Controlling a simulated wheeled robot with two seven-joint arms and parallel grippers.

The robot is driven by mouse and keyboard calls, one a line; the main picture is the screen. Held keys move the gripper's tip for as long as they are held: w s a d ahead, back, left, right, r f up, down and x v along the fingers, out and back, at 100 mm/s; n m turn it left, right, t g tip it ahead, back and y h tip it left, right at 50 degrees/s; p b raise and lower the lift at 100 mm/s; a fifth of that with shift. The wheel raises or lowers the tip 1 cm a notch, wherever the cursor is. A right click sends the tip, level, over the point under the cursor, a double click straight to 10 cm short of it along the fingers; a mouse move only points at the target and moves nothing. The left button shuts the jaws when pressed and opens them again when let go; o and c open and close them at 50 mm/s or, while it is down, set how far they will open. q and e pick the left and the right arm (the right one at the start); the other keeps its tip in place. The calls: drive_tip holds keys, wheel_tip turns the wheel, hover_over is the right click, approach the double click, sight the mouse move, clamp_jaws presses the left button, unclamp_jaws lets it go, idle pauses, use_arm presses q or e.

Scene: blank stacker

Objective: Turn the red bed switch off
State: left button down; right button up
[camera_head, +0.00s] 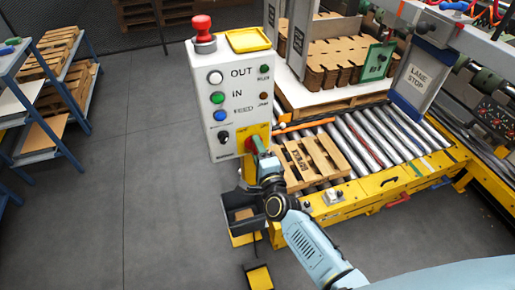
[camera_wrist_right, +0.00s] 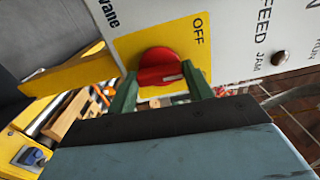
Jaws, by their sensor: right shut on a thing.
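The red bed switch (camera_wrist_right: 158,62) is a round red knob on a yellow plate (camera_wrist_right: 186,40) in the right wrist view. A pale mark shows near its lower right edge. The word OFF is printed to its upper right. My right gripper (camera_wrist_right: 158,74) has one green finger on each side of the knob and is shut on it. In the head view, my right gripper (camera_head: 254,145) is at the yellow plate low on the white control box (camera_head: 229,76) and hides most of the knob. My left gripper is not in view.
The box carries a red mushroom button (camera_head: 203,28) on top and white, green and blue buttons on its front. A roller conveyor (camera_head: 372,137) with a wooden pallet (camera_head: 311,163) is to the right. A dark bin (camera_head: 235,213) hangs below.

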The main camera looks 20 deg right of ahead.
drive_tip(key=n+p, duration=0.2)
drive_tip(key=n, duration=0.7)
drive_tip(key=shift+p, duration=0.3)
drive_tip(key=shift+n, duration=0.4)
drive_tip(key=o, duration=1)
drive_tip(key=shift+s, duration=0.1)
drive_tip(key=s, duration=1.3)
drive_tip(key=shift+s+d+p, duration=0.1)
drive_tip(key=shift+d+p, duration=0.15)
drive_tip(key=shift+p, duration=0.1)
